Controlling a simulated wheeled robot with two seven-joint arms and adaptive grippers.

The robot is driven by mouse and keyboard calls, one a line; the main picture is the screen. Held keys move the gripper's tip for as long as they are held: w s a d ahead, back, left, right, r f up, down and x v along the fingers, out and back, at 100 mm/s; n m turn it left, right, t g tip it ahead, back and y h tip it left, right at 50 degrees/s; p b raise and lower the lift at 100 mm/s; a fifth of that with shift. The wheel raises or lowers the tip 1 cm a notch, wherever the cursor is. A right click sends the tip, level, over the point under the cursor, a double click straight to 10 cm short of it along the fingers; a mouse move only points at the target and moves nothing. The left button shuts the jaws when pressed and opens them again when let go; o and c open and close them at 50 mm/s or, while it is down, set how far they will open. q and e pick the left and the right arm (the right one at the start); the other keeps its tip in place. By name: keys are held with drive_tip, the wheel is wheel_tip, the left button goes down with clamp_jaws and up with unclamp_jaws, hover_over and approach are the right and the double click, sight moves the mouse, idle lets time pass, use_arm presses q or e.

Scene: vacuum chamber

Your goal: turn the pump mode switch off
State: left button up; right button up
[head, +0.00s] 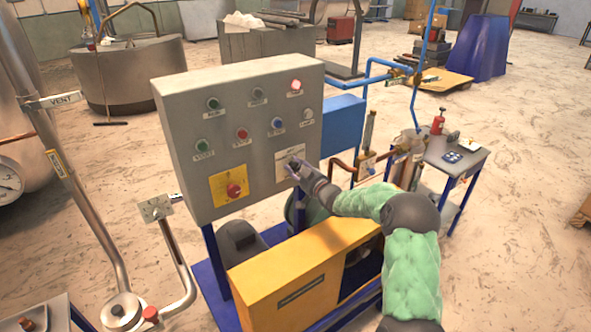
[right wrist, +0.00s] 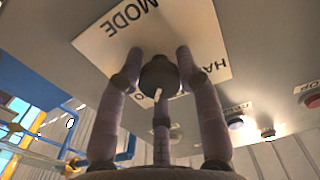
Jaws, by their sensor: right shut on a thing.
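The pump mode switch is a dark round knob (right wrist: 160,74) on a white plate lettered MODE (right wrist: 116,27), with partly hidden letters "HA" and "O". In the head view, the plate (head: 290,153) is at the lower right of the grey control panel (head: 240,115). My right gripper (head: 295,168) is at the knob; in the right wrist view its three fingers (right wrist: 160,66) are closed around the knob. A small white mark shows on the knob's lower edge; I cannot tell which setting it points to. My left gripper is not in view.
A red rotary switch on a yellow plate (head: 231,187) is left of the mode plate. Several buttons and lamps sit above; one red lamp (head: 296,86) glows. A yellow housing (head: 300,270) lies below the panel. A small table (head: 455,157) stands at right.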

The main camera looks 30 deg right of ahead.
drive_tip(key=shift+f, duration=0.25)
drive_tip(key=shift+f+n+b, duration=0.1)
drive_tip(key=shift+n+b, duration=0.2)
drive_tip(key=shift+b, duration=0.35)
drive_tip(key=n+b, duration=0.5)
drive_tip(key=b, duration=0.2)
drive_tip(key=shift+f, duration=0.2)
drive_tip(key=shift+r+n+b, duration=0.15)
drive_tip(key=shift+n+b, duration=1.25)
drive_tip(key=o, duration=1.1)
drive_tip(key=shift+c, duration=0.2)
drive_tip(key=shift+o, duration=0.4)
drive_tip(key=shift+d+r, duration=0.1)
drive_tip(key=shift+d, duration=0.05)
drive_tip(key=shift+s+r, duration=0.1)
drive_tip(key=shift+r, duration=0.05)
